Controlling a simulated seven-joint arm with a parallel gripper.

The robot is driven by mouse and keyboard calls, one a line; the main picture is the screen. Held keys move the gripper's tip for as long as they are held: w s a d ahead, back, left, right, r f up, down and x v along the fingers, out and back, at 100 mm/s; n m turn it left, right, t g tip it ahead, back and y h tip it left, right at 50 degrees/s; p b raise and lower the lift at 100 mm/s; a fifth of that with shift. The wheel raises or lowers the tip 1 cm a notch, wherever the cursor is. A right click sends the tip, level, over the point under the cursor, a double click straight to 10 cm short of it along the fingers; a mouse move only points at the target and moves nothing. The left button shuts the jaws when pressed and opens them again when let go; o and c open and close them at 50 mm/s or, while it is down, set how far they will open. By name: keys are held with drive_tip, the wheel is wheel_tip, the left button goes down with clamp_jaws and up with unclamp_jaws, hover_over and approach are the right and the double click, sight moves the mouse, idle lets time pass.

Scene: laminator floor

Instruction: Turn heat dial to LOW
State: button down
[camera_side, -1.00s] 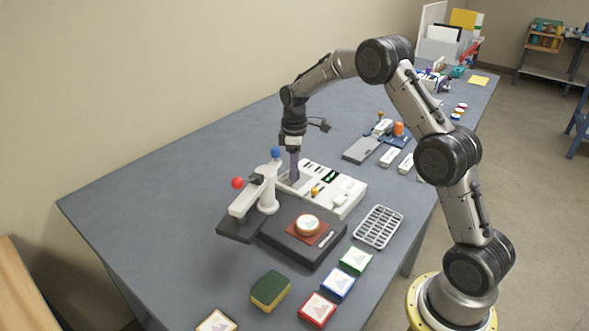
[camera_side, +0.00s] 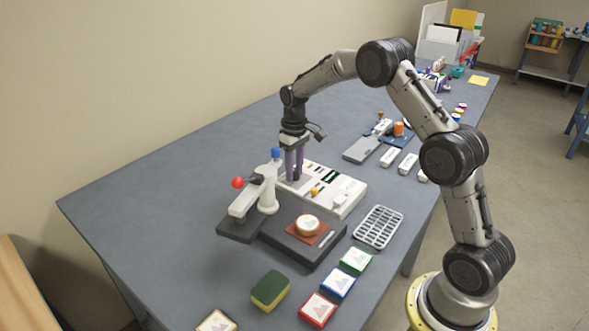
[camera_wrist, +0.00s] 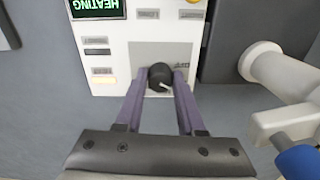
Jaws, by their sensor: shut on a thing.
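The heat dial (camera_wrist: 160,76) is a round black knob with a white pointer mark, on a grey panel at the corner of the white laminator control box (camera_wrist: 115,50). In the wrist view the pointer aims toward the lower right of the picture. My gripper (camera_wrist: 161,80) has its two purple fingers closed on either side of the dial. In the side view my gripper (camera_side: 294,178) points straight down at the left end of the control box (camera_side: 340,190), and the fingers hide the dial. The small print beside the dial is too blurred to read.
A green display (camera_wrist: 97,4) reads HEATING upside down. A press lever with a red ball (camera_side: 238,183) and blue knob (camera_side: 276,152) stands close to my gripper. A round badge (camera_side: 307,225) lies on the dark press base. A wire rack (camera_side: 378,227) is to the right.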

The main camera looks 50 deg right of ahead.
drive_tip(key=shift+r, duration=0.1)
idle(0.3)
drive_tip(key=c, duration=0.5)
unclamp_jaws()
wheel_tip(320, 180, up, 14)
drive_tip(key=shift+f, duration=0.15)
